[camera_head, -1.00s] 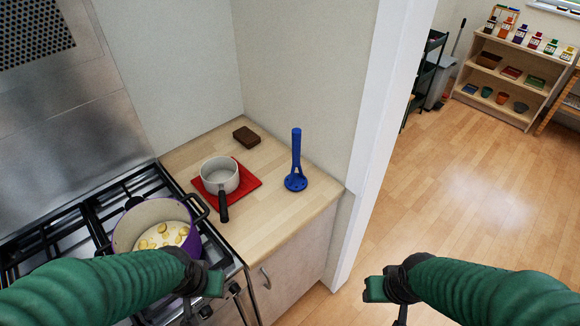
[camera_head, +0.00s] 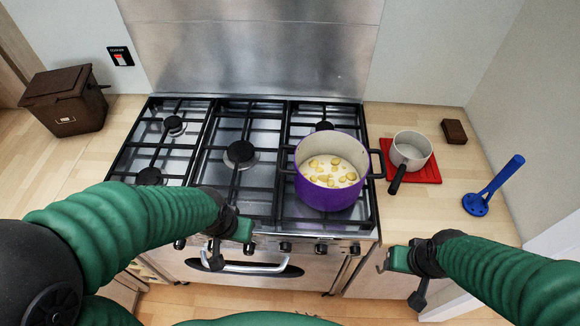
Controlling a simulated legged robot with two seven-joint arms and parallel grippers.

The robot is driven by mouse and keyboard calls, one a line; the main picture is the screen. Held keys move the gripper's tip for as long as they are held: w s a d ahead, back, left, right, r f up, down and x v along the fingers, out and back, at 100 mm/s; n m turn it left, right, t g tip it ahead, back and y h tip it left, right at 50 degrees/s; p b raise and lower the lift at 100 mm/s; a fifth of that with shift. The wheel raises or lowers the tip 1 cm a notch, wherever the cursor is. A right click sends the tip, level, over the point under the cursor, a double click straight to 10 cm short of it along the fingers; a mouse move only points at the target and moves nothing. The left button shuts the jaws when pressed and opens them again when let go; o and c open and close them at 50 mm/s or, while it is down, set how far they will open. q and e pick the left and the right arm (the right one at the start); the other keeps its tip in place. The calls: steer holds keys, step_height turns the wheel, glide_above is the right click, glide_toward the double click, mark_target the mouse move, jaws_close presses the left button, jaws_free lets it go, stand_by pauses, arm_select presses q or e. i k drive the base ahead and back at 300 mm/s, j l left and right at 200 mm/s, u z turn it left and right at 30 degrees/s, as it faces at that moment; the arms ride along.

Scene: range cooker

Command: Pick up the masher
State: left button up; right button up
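The blue masher (camera_head: 494,187) stands on the wooden counter at the right, its round perforated head down and its handle tilted up to the right. My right gripper (camera_head: 390,262) is in front of the counter's front edge, below and left of the masher and apart from it. My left gripper (camera_head: 232,244) is in front of the cooker, far from the masher. Both grippers are seen from above. Nothing shows in either, but the finger gaps are too unclear to tell open from shut.
A purple pot (camera_head: 328,192) with yellow pieces in pale liquid stands on the right of the hob (camera_head: 240,190). A small saucepan (camera_head: 410,150) sits on a red mat (camera_head: 427,174), left of the masher. A brown block (camera_head: 454,131) lies behind; a brown bin (camera_head: 66,101) stands far left.

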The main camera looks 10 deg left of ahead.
mark_target(474, 204)
steer(key=z, duration=1.2)
